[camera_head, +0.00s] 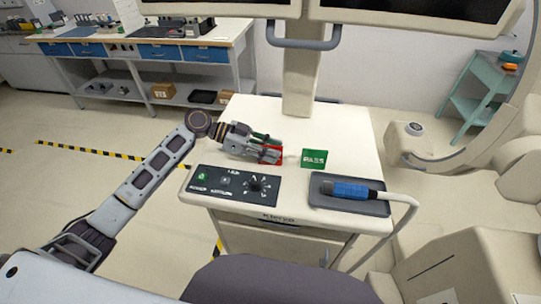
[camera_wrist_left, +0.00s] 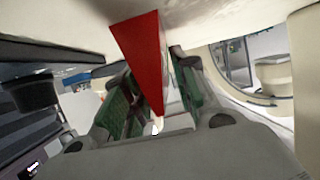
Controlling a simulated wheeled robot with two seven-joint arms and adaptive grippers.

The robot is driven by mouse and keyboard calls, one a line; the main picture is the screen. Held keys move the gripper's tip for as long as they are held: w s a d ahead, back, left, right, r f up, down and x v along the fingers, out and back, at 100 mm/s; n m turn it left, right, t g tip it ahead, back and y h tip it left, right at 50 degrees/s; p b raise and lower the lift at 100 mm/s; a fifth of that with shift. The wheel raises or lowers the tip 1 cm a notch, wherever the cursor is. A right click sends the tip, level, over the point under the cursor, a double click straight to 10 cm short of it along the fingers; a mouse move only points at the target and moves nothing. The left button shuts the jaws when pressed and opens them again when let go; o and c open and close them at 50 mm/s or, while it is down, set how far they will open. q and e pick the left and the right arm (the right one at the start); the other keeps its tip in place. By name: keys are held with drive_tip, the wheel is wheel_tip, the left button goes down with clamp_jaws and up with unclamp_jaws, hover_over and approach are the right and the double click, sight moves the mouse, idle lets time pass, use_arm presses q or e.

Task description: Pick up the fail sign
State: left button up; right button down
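A red sign (camera_head: 277,150), which I take as the fail sign, stands on the white cart top left of the green sign. My left gripper (camera_head: 270,150) reaches it from the left, with its fingers around the sign. In the left wrist view the red sign (camera_wrist_left: 143,55) lies between the two green-padded fingers (camera_wrist_left: 153,85). A narrow pale strip shows between it and the right-hand finger. I cannot tell whether both fingers press on it. The sign's lettering is hidden or too small to read. My right gripper is not in view.
A green sign (camera_head: 314,158) stands just right of the red one. A black control panel (camera_head: 236,186) is at the cart's front left. A monitor post (camera_head: 302,85) rises behind.

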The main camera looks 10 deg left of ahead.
use_arm(q)
drive_tip(key=shift+c, duration=1.2)
drive_tip(key=shift+r, duration=0.1)
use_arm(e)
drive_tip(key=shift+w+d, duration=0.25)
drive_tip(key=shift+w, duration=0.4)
